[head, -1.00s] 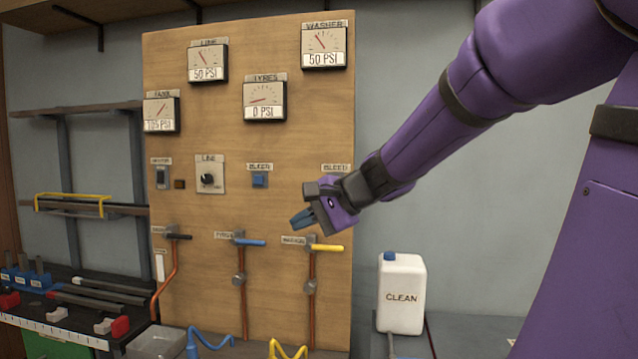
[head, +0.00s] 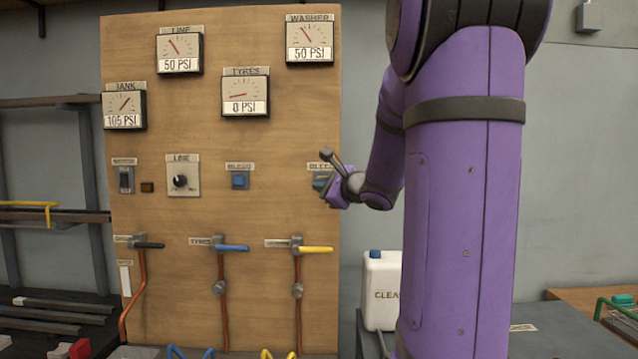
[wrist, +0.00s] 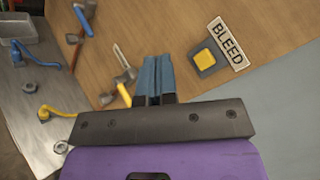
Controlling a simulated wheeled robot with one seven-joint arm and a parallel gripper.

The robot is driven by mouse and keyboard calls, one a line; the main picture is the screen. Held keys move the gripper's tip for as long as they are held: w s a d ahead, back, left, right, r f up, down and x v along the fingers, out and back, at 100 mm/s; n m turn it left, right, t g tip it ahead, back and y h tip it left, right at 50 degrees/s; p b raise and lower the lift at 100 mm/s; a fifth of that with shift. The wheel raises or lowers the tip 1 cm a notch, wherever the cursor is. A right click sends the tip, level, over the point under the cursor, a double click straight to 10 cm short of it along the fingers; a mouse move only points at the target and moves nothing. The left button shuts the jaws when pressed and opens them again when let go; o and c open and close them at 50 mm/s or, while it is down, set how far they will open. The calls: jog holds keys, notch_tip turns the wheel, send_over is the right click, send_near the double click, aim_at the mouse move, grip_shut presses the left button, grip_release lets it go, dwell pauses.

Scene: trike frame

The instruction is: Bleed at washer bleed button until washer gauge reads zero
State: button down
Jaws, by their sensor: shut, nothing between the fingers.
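The washer gauge (head: 311,42) at the top right of the board reads 50 PSI in the head view. The washer bleed button (wrist: 206,59) is a yellow square on a grey plate, with a BLEED label beside it in the wrist view. In the head view its BLEED label (head: 320,167) shows, but my gripper mostly hides the button. My gripper (head: 320,184) is in front of the board there. In the wrist view its blue fingers (wrist: 153,77) are shut together and empty, pointing left of the button and apart from it in the picture.
A blue bleed button (head: 239,180) sits left of my gripper, with the line knob (head: 181,180) further left. The yellow-handled washer valve (head: 315,249) is below. A white CLEAN jug (head: 381,290) stands at the board's lower right, partly behind my arm.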

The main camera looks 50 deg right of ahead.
jog(key=w+d, duration=0.5)
jog(key=d, duration=0.1)
jog(key=shift+w+d, duration=0.35)
dwell(0.3)
dwell(2.0)
jog(key=shift+w+d, duration=0.25)
jog(key=shift+d, duration=0.05)
